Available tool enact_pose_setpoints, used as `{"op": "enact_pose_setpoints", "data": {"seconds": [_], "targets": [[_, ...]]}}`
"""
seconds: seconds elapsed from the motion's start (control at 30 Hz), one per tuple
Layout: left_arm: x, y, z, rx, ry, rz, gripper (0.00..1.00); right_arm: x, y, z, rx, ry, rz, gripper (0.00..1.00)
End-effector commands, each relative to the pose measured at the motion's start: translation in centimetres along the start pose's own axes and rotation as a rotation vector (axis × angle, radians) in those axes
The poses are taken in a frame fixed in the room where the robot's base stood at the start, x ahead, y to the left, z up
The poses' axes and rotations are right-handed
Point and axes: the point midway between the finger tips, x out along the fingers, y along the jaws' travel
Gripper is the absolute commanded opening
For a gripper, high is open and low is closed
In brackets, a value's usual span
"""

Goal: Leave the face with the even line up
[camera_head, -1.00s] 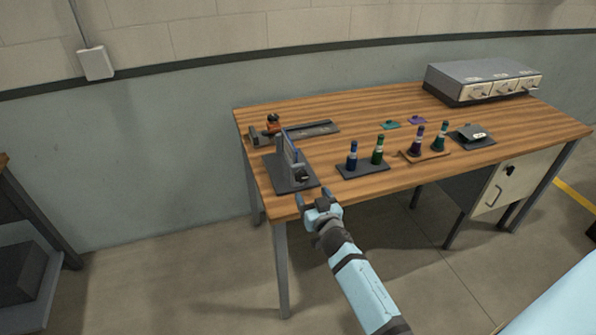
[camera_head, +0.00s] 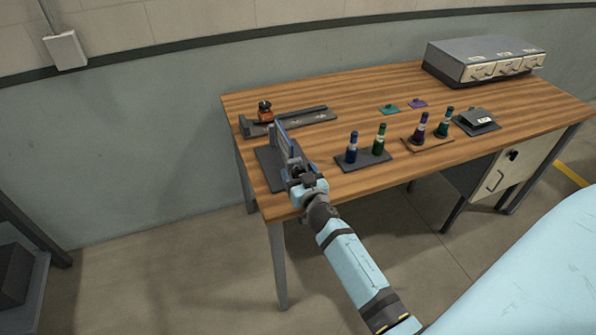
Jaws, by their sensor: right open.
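A thin panel (camera_head: 284,140) stands upright on a dark base plate (camera_head: 268,168) at the table's front left corner. Its faces show edge-on, so I cannot make out any line on them. My right gripper (camera_head: 294,168) is open at the front of this stand, and it hides part of it. I cannot tell whether it touches the panel. Blue (camera_head: 351,148) and green (camera_head: 379,140) handled tools stand upright on a dark tray (camera_head: 365,163). Purple (camera_head: 421,128) and teal (camera_head: 445,123) ones stand on a brown tray (camera_head: 428,146). My left gripper is not in view.
Behind the stand lies a long dark track (camera_head: 300,119) with an orange and black piece (camera_head: 265,111) at its left end. Small teal (camera_head: 389,109) and purple (camera_head: 417,103) pads lie flat. A dark sloped block (camera_head: 477,121) and a grey drawer unit (camera_head: 485,61) are at right.

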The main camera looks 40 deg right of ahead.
Motion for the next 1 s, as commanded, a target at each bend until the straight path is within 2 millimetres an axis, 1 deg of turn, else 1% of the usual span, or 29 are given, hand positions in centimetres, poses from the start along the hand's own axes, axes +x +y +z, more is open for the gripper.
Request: {"op": "enact_pose_setpoints", "data": {"seconds": [0.07,0.1,0.17,0.2,0.3,0.53,0.67,0.87,1.0], "targets": [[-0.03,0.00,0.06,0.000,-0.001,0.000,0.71,0.00,0.00,0.00,0.000,0.000,0.000,0.71],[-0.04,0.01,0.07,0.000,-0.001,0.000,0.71,0.00,0.00,0.00,0.000,0.000,0.000,0.67],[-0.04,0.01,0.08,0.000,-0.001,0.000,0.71,0.00,0.01,0.00,0.000,0.000,0.000,0.53],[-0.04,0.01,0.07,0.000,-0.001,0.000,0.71,0.00,0.01,0.00,0.000,0.000,0.000,0.44],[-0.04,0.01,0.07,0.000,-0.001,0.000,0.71,0.01,0.01,0.00,0.000,0.000,0.000,0.22],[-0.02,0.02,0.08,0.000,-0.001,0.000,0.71,0.02,0.02,0.00,-0.010,0.000,0.000,0.22],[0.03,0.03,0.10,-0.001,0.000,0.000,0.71,0.02,0.03,0.00,-0.045,0.000,0.000,0.22],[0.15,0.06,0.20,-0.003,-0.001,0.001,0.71,0.03,0.06,-0.01,-0.160,0.001,0.000,0.22],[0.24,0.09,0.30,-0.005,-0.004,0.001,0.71,0.04,0.09,-0.04,-0.280,0.002,0.000,0.22]]}}
